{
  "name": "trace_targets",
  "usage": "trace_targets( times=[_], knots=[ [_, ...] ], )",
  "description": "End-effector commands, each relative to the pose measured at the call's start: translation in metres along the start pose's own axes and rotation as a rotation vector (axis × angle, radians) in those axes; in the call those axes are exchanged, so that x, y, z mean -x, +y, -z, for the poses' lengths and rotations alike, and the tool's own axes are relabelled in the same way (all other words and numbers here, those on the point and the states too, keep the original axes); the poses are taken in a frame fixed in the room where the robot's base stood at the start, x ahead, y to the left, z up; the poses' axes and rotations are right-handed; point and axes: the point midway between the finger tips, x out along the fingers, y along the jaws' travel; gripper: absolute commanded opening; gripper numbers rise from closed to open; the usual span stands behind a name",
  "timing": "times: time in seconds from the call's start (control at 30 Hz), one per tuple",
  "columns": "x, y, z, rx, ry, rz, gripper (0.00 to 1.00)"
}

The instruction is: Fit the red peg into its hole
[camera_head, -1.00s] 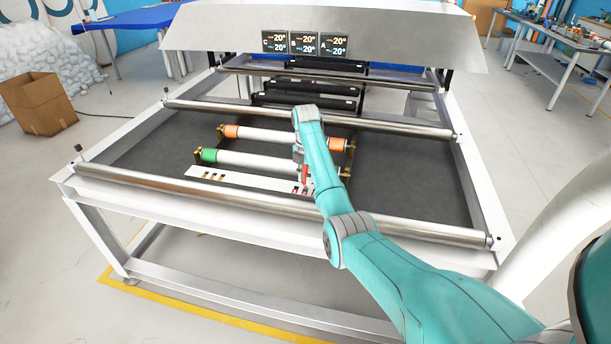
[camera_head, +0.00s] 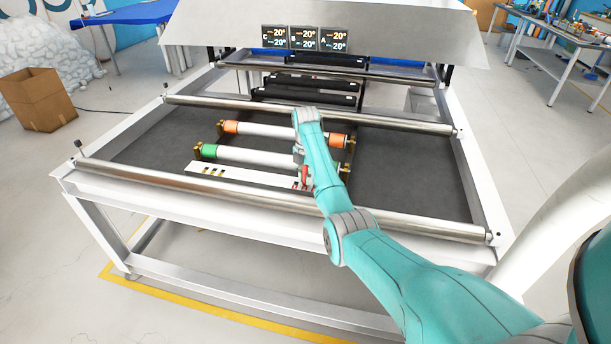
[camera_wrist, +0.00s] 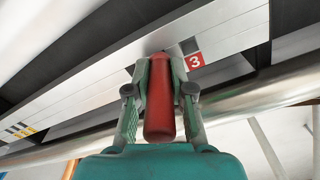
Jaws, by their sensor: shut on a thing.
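The red peg (camera_wrist: 160,100) is held lengthwise between the two fingers of my gripper (camera_wrist: 159,70) in the wrist view. My gripper is shut on it. The peg's far end overlaps the long white plate (camera_wrist: 110,78) beside a red square marked 3 (camera_wrist: 194,62). I cannot tell whether the peg touches the plate. The hole is not clearly seen; the peg may cover it. In the head view the red peg (camera_head: 305,173) shows small at the right part of the white plate (camera_head: 250,184), partly hidden by my arm.
Behind the plate lie white rollers with green (camera_head: 208,151) and orange (camera_head: 231,127) ends. A steel bar (camera_head: 200,183) crosses the front of the frame, close to my arm. The dark bed (camera_head: 410,187) is clear to the right.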

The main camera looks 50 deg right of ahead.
Motion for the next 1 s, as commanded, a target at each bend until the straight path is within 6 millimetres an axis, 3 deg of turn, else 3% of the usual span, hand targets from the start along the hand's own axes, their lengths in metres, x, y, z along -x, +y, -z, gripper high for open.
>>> trace_targets(
  times=[0.33, 0.37, 0.47, 0.77, 1.0],
  knots=[
    [-0.007, 0.0, 0.0, 0.0, 0.0, 0.001, 0.0],
    [-0.007, 0.0, 0.0, 0.0, 0.0, 0.0, 0.29],
    [-0.007, 0.0, 0.0, 0.0, 0.0, 0.0, 0.51],
    [-0.006, 0.0, 0.0, 0.0, 0.0, 0.0, 0.51],
    [0.021, 0.001, -0.001, 0.0, -0.002, -0.003, 0.51]
  ],
)
